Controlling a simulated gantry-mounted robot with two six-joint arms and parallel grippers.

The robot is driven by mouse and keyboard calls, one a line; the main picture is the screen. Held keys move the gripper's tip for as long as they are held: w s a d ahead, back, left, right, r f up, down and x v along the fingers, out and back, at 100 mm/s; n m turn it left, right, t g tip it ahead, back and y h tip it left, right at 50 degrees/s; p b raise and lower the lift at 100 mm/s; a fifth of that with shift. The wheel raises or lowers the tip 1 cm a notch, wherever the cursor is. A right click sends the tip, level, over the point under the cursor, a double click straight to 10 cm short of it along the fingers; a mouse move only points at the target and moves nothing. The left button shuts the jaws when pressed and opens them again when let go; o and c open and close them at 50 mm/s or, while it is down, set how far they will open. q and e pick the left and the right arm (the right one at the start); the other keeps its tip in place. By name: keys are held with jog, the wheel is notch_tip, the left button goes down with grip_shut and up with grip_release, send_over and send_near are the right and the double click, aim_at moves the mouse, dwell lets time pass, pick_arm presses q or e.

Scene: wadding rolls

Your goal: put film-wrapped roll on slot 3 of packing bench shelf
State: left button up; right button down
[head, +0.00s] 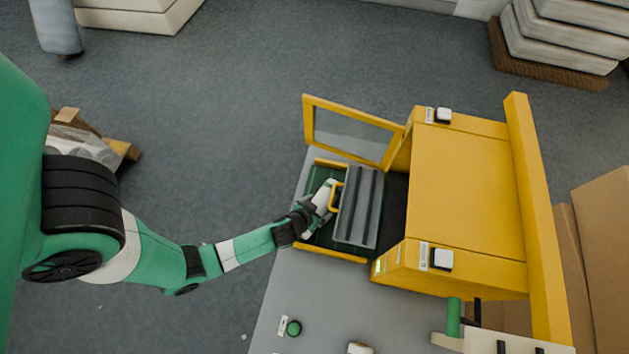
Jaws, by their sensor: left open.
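My left gripper (333,190) is open at a small yellow handle on the left side of a grey ribbed tray (360,207). I cannot tell whether the fingers touch the handle. The tray sits on a green bed in front of a yellow machine (465,190). No film-wrapped roll can be made out on the tray or bed. Pale, shiny round things (80,148) lie on a wooden pallet at the left, partly hidden by my arm; I cannot tell if they are rolls. I cannot identify the packing bench shelf or slot 3.
The machine's yellow-framed clear door (350,133) stands open behind the tray. A green button (293,328) is on the grey table (325,300). Cardboard (605,240) stands at the right. White stacked slabs (565,40) are at the back right. The grey floor between is clear.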

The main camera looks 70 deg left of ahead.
pick_arm(q)
jog(key=p+v, duration=0.2)
jog(key=v, duration=0.9)
jog(key=shift+s+d+r+p, duration=0.15)
jog(key=shift+s+r+p, duration=0.1)
jog(key=shift+s+p, duration=0.1)
pick_arm(e)
notch_tip(320, 180, up, 3)
grip_release()
pick_arm(q)
jog(key=shift+w, duration=0.1)
